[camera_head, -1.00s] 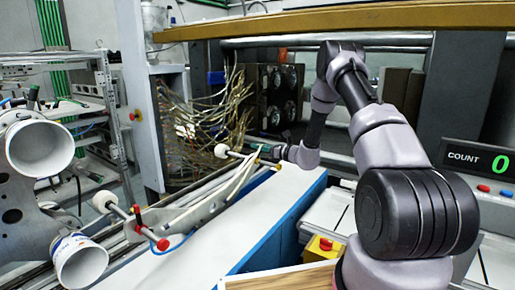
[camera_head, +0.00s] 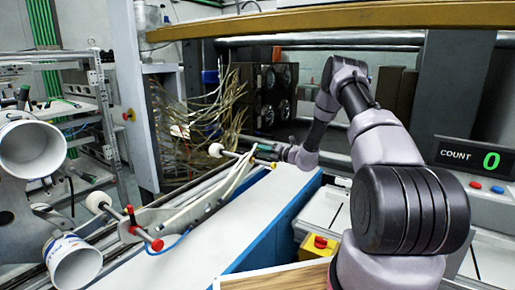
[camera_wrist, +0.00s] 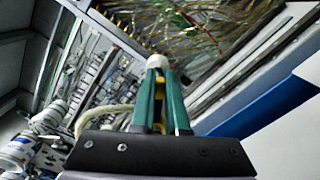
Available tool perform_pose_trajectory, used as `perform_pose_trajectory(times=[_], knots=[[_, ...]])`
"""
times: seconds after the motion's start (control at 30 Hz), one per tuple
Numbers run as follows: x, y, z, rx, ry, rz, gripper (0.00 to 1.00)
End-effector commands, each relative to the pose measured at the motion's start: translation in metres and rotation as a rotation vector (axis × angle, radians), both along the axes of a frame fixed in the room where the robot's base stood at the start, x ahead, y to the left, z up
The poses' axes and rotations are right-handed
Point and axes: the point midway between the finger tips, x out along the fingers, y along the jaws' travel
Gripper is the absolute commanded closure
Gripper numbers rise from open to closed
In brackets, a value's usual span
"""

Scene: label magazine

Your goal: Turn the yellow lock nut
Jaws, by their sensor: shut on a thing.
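The yellow lock nut (camera_head: 273,166) shows as a small yellow piece at the right end of a slim rod with a white knob (camera_head: 215,150). My gripper (camera_head: 262,156) reaches in from the right at this rod end. In the wrist view its two green fingers (camera_wrist: 158,98) are closed around a yellow piece (camera_wrist: 160,88), with the white knob (camera_wrist: 157,62) just beyond the tips. The fingers hide much of the nut, so its turn angle cannot be told.
A similar rod with a red end (camera_head: 157,244) stands at the near left, beside white rolls (camera_head: 75,262). Tangled wires (camera_head: 215,105) hang behind the nut. A white-topped blue casing (camera_head: 225,215) lies below my arm. A counter (camera_head: 470,156) reads 0.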

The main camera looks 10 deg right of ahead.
Motion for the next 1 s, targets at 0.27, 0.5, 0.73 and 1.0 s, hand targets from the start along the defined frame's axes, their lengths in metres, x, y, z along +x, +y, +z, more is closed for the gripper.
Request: perform_pose_trajectory(times=[0.27, 0.5, 0.73, 1.0], knots=[[0.003, -0.005, -0.011, 0.109, 0.112, -0.002, 1.0], [0.004, -0.006, -0.014, 0.152, 0.156, -0.001, 1.0], [0.004, -0.006, -0.015, 0.161, 0.165, -0.001, 1.0], [0.004, -0.006, -0.015, 0.16, 0.165, 0.0, 0.8]])
